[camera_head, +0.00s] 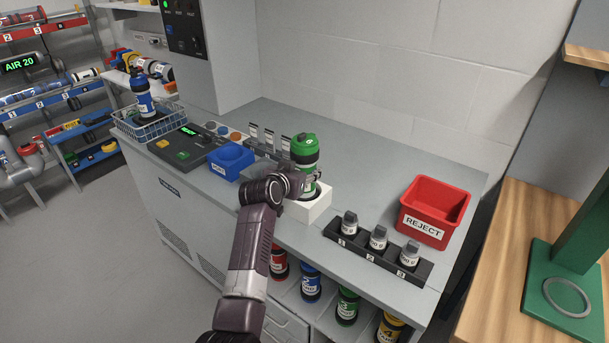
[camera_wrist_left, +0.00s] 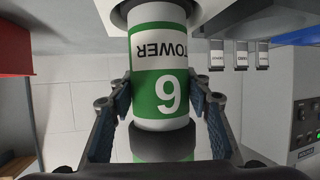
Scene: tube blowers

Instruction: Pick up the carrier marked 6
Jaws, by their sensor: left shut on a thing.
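The green and white carrier (camera_head: 305,152) stands upright at the white block (camera_head: 309,208) on the grey counter. In the left wrist view, which is upside down, the carrier (camera_wrist_left: 160,70) shows a white and green label with "TOWER" and a large white digit, a 6 when turned upright. My left gripper (camera_head: 300,183) is shut on this carrier, with one blue-padded finger on each side (camera_wrist_left: 164,100). The carrier's lower end is at the block's round opening; I cannot tell whether it is still seated. My right gripper is not in view.
A red REJECT bin (camera_head: 434,211) and a dark rack (camera_head: 376,255) with several small pieces stand to the right. A blue bin (camera_head: 231,161), a control panel (camera_head: 184,145) and a wire basket (camera_head: 149,123) stand to the left. Several carriers sit on the shelf below.

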